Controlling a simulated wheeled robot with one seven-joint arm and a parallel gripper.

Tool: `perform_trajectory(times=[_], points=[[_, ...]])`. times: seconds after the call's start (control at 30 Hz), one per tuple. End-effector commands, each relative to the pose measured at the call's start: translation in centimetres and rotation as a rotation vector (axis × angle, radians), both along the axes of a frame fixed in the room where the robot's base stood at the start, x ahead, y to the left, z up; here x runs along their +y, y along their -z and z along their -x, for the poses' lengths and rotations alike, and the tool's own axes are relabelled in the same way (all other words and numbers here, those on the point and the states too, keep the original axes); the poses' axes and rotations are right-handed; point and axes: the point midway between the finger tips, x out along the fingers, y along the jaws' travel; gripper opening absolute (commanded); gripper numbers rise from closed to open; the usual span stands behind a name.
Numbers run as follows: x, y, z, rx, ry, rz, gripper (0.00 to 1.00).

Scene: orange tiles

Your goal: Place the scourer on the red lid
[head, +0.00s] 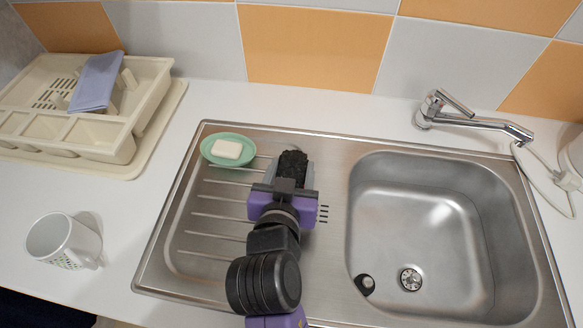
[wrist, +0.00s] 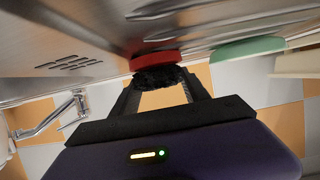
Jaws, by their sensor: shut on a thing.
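The black, rough scourer (head: 292,163) is at the front of my gripper (head: 289,175), over the back part of the ribbed drainboard. In the wrist view, my gripper (wrist: 160,84) is shut on the scourer (wrist: 157,78), which sits between the fingertips. The red lid (wrist: 155,61) shows right against the scourer in the wrist view, on the steel drainboard. I cannot tell whether the scourer rests on the lid or is just above it. In the head view the lid is hidden behind the scourer and my gripper.
A green dish (head: 207,154) with a white soap (head: 228,149) is close on the left. The sink basin (head: 420,225) and tap (head: 455,113) are to the right. A beige dish rack (head: 120,150) with a blue cloth (head: 96,80) and a white mug (head: 65,240) stand left.

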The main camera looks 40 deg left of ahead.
Motion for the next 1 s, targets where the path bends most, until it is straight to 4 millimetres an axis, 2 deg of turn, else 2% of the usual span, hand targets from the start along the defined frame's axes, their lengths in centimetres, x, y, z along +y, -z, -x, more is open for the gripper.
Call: perform_trajectory(times=[0.33, 0.37, 0.47, 0.83, 1.0], points=[[0.0, 0.4, 0.0, 0.001, 0.001, 0.001, 0.16], [0.0, 0.3, 0.0, 0.0, 0.001, 0.0, 0.57], [0.0, 0.3, 0.0, 0.0, 0.0, 0.0, 0.75], [0.0, -0.2, 0.0, 0.0, -0.001, 0.0, 0.75], [-1.0, -0.7, 1.7, 0.0, -0.002, 0.0, 0.75]])
